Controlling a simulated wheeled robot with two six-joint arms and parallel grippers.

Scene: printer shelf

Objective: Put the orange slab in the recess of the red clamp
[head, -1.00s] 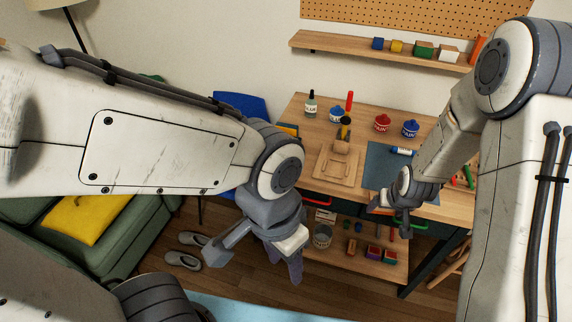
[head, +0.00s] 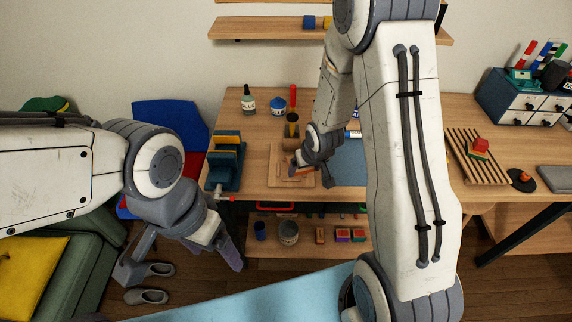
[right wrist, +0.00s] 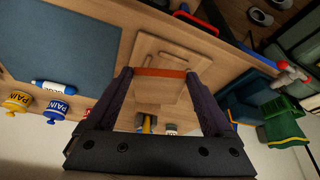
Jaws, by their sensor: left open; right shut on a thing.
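The orange slab (right wrist: 160,72) spans the gap between the fingers of my right gripper (right wrist: 162,88), which is shut on it. In the head view my right gripper (head: 312,170) is above or beside the wooden board on the bench, and its fingers partly hide the slab. The only clamp-like thing I make out is a dark teal, vise-like body (head: 230,178) with a red-ended bar (head: 225,198) at the bench's front left; it also shows in the right wrist view (right wrist: 243,100). I cannot tell its recess. My left gripper (head: 182,262) is open and empty, left of the bench front.
A wooden board (head: 282,178) lies near the front edge, beside a blue mat (head: 350,165). A shelf with boxes is below.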

